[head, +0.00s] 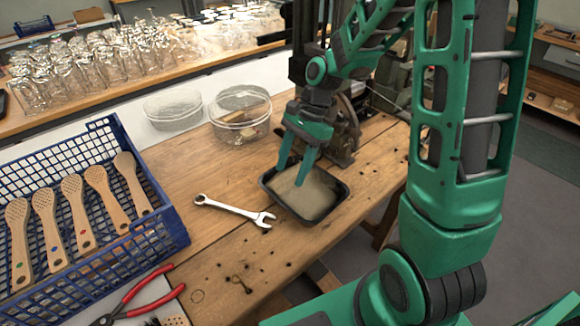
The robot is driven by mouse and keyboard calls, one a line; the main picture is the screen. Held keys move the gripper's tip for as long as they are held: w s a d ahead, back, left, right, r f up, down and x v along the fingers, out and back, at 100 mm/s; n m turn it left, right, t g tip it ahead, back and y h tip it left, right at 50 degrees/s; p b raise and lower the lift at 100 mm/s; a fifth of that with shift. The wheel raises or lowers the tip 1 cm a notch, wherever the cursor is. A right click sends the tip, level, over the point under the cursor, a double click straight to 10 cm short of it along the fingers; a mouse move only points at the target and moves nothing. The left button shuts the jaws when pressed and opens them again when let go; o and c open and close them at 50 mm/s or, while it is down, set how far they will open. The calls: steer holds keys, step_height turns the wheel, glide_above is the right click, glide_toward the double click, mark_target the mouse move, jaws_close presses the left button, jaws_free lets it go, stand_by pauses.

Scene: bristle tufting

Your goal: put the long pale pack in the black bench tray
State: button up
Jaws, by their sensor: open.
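The black bench tray (338,208) sits on the wooden bench near its front right edge. A long pale tan pack (317,194) lies in the tray and covers much of its floor. My gripper (291,177) points down over the tray, with its two green fingers spread apart. The fingertips are at the pack's left part and hide a little of it. I cannot tell whether they touch it.
A wrench (233,210) lies left of the tray. A blue crate (172,222) holds several wooden brush handles. Red pliers (135,297) lie in front. Clear round tubs (240,118) and a dark machine (345,135) stand behind the tray.

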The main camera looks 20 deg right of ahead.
steer(key=v, duration=1.3)
steer(key=shift+a+r, duration=0.15)
steer(key=shift+a, duration=0.15)
steer(key=s+d+n+h, duration=0.1)
steer(key=s+d, duration=0.3)
steer(key=s, duration=0.4)
steer(key=s+d+f+n+h, duration=0.1)
steer(key=s+d+n, duration=0.3)
steer(key=s, duration=0.4)
steer(key=s+d+f+n+t+h, duration=0.1)
steer(key=s+d+n+h, duration=0.1)
steer(key=s+d, duration=0.3)
steer(key=s+n, duration=0.1)
steer(key=s, duration=0.2)
steer(key=shift+s, duration=0.4)
